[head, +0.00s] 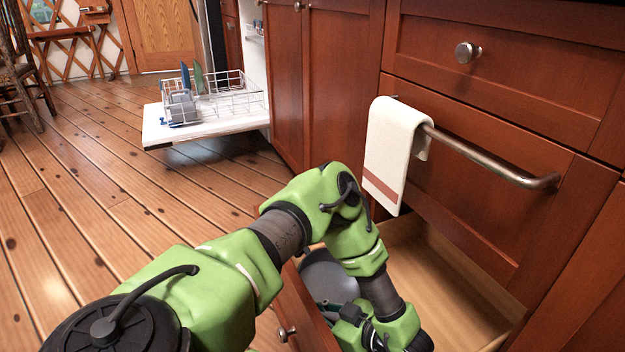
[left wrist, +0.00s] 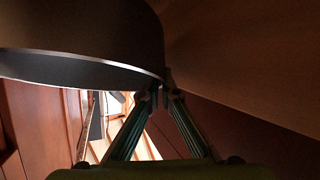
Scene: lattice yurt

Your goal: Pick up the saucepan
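The saucepan (head: 328,278) shows in the head view as a grey round shape inside the open lower drawer, partly hidden by my left arm. In the left wrist view a dark round pan body (left wrist: 80,40) with a lighter rim fills the upper left. My left gripper (left wrist: 165,92) has its two fingers drawn close together at the edge of the pan, with a narrow dark part of it between the tips. The exact contact is in shadow. In the head view my left arm reaches down into the drawer and its fingertips are hidden. My right gripper is in neither view.
The open drawer (head: 440,285) has bare wooden floor space on its right. Above it a towel (head: 392,150) hangs on a bar handle (head: 490,160). An open dishwasher (head: 205,128) with a rack stands further back.

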